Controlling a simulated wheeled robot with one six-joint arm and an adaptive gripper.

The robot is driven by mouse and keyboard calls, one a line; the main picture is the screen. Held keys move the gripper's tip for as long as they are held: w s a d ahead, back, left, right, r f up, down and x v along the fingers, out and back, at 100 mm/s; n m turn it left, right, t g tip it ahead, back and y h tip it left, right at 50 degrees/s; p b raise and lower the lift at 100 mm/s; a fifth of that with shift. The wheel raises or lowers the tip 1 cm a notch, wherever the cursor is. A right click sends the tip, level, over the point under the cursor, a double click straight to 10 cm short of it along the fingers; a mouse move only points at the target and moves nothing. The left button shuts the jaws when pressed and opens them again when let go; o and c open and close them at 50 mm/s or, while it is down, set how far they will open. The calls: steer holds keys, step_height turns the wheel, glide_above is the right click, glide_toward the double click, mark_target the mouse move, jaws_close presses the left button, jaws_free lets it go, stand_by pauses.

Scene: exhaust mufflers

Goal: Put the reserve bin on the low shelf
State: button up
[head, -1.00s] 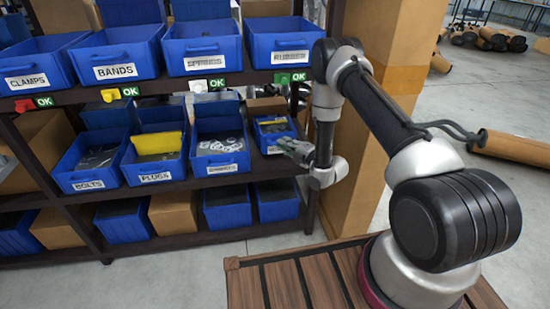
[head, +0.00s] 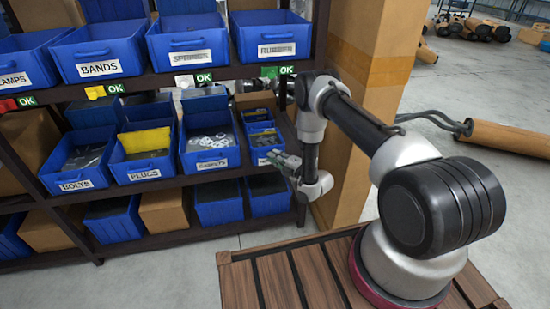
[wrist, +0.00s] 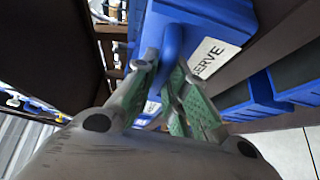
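The reserve bin (head: 262,153) is blue and small, at the right end of the middle shelf. Its front juts out past the shelf edge. In the wrist view its label (wrist: 214,58) reads "SERVE", the rest hidden by a finger. My gripper (head: 289,162) is at the bin's front; in the wrist view its green-padded fingers (wrist: 172,88) close on either side of the blue handle (wrist: 172,42). The low shelf (head: 185,238) below holds blue bins and cardboard boxes.
A washers bin (head: 209,160) stands just left of the reserve bin. On the low shelf, blue bins (head: 218,203) and (head: 268,195) stand below it. A cardboard-coloured pillar (head: 362,110) rises close to my arm on the right. Open floor lies before the rack.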

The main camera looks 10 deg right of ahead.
steer(key=o, duration=0.4)
steer(key=shift+c, duration=0.2)
steer(key=v, duration=1.2)
